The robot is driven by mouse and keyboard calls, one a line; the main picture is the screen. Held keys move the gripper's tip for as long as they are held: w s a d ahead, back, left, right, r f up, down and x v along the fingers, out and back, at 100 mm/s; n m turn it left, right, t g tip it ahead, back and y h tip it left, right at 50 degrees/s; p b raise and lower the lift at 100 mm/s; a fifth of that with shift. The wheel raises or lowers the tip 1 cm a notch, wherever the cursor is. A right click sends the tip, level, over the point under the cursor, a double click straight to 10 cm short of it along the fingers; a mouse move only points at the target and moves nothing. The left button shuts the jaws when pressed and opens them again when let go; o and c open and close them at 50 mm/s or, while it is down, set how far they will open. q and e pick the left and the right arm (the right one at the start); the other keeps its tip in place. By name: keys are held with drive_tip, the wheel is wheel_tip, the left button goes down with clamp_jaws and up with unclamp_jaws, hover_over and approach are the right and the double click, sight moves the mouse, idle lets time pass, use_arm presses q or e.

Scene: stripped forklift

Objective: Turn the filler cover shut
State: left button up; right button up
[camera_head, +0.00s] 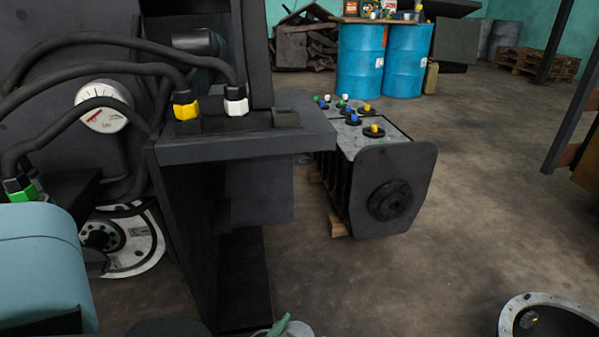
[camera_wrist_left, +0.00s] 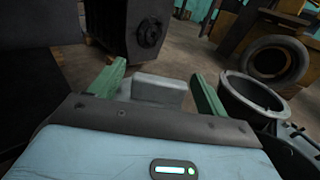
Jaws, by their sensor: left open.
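I cannot surely tell which part is the filler cover. A dark round disc (camera_head: 390,200) is on the end plate of the black block on the floor; it also shows in the left wrist view (camera_wrist_left: 149,33). My left gripper (camera_wrist_left: 158,71) has two green fingers set wide apart, with none of the round parts between them. In the head view only a green fingertip of it (camera_head: 280,325) shows at the bottom edge, low and in front of the block. My right gripper is in neither view.
A dark frame (camera_head: 240,148) with hoses, a yellow fitting (camera_head: 186,105), a white fitting (camera_head: 236,101) and a gauge (camera_head: 103,106) fills the left. An open round housing (camera_head: 515,311) stands at lower right. Blue drums (camera_head: 360,62) stand behind.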

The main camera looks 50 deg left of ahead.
use_arm(q)
drive_tip(key=shift+s, duration=0.15)
drive_tip(key=p+v, duration=0.1)
drive_tip(key=v, duration=0.6)
drive_tip(key=shift+s+d, duration=0.15)
drive_tip(key=shift+s, duration=0.1)
drive_tip(key=shift+c, duration=0.2)
